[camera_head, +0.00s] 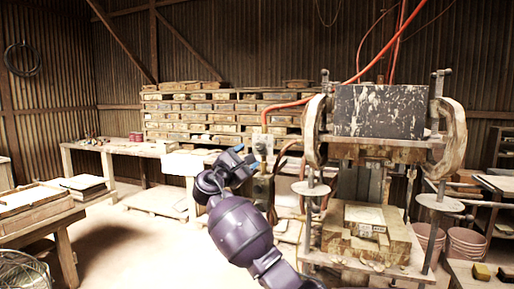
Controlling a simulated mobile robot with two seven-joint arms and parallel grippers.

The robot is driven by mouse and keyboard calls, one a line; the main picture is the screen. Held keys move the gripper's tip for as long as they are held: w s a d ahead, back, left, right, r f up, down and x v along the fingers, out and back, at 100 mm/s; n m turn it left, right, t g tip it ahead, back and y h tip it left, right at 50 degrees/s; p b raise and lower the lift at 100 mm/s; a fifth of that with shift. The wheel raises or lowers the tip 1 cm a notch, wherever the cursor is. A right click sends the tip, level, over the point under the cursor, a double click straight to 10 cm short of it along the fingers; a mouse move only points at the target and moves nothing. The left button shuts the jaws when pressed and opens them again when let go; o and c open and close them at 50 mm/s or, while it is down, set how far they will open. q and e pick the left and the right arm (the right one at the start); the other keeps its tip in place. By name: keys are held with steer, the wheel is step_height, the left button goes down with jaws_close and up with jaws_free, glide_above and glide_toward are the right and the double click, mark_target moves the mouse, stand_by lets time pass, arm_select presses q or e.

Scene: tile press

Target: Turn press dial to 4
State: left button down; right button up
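The tile press (378,112) stands at the right, with a dark speckled block at its top and a wooden lower bed. A small grey control box (263,146) is on its left side, with a cable and an orange hose by it. The dial's face and numbers are too small or hidden to read. My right gripper (247,158) is at the left of the control box, close to it in the picture. Its two blue tips look apart, with nothing seen between them. I cannot tell whether it touches the box. My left gripper is not in view.
A tile block (365,216) sits on the press's lower bed. A wooden table (40,222) is at the left, and a long bench (120,147) stands at the back before stacked shelves (215,110). Pink buckets (465,243) stand at the right. The floor at centre left is clear.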

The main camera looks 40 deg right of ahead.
mark_target(258, 148)
steer(key=p+x, duration=0.1)
steer(key=x, duration=0.4)
steer(key=shift+w, duration=0.15)
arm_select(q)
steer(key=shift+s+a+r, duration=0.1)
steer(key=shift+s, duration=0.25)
arm_select(e)
steer(key=shift+w+d+r, duration=0.15)
steer(key=shift+d, duration=0.45)
steer(key=c, duration=0.9)
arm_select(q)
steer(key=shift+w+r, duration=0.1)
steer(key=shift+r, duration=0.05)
